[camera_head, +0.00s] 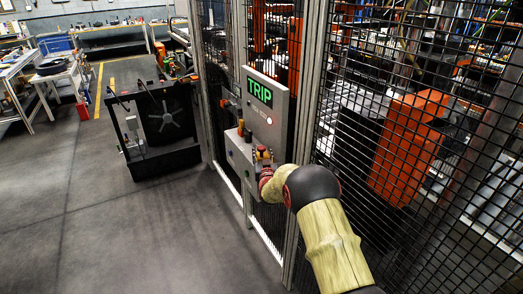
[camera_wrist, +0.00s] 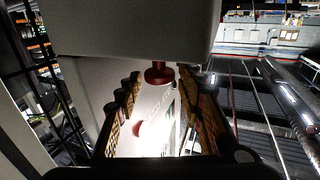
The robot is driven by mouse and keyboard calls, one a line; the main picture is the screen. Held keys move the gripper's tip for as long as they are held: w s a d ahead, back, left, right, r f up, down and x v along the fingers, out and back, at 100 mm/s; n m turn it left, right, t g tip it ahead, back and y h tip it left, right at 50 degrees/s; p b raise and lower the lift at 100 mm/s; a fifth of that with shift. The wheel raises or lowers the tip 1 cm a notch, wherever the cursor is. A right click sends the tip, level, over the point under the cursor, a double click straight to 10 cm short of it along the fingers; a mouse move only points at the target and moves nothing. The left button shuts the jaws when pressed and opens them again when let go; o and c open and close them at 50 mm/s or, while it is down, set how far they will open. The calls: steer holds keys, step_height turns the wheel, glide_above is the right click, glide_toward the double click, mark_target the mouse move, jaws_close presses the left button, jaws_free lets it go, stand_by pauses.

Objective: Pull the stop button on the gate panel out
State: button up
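The gate panel's grey control box (camera_head: 238,154) is on the fence post, below a sign (camera_head: 267,108) with TRIP lit in green. A red mushroom-shaped stop button (camera_wrist: 158,73) stands out from the pale box (camera_wrist: 135,28) in the wrist view. My gripper (camera_wrist: 159,80) is open, with one yellow-padded finger on each side of the button. A gap shows on both sides, so the fingers look apart from it. In the head view my gripper (camera_head: 263,155) is at the box front, and the button is small and partly hidden there.
Black mesh fence (camera_head: 345,130) runs right of the panel, with an orange machine (camera_head: 408,148) behind it. A black cart (camera_head: 160,125) stands to the left. The grey floor (camera_head: 140,235) in front is clear. Another red round part (camera_wrist: 138,128) shows low in the wrist view.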

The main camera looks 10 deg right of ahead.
steer(key=s, duration=0.9)
steer(key=shift+a, duration=0.4)
steer(key=s+r+g+y, duration=0.1)
steer(key=s+r+g, duration=0.5)
steer(key=s+r, duration=1)
steer(key=s+f+g, duration=0.2)
steer(key=s+g, duration=0.4)
steer(key=s, duration=3.4)
steer(key=shift+s+d+f+n, duration=0.15)
steer(key=shift+d+n, duration=0.25)
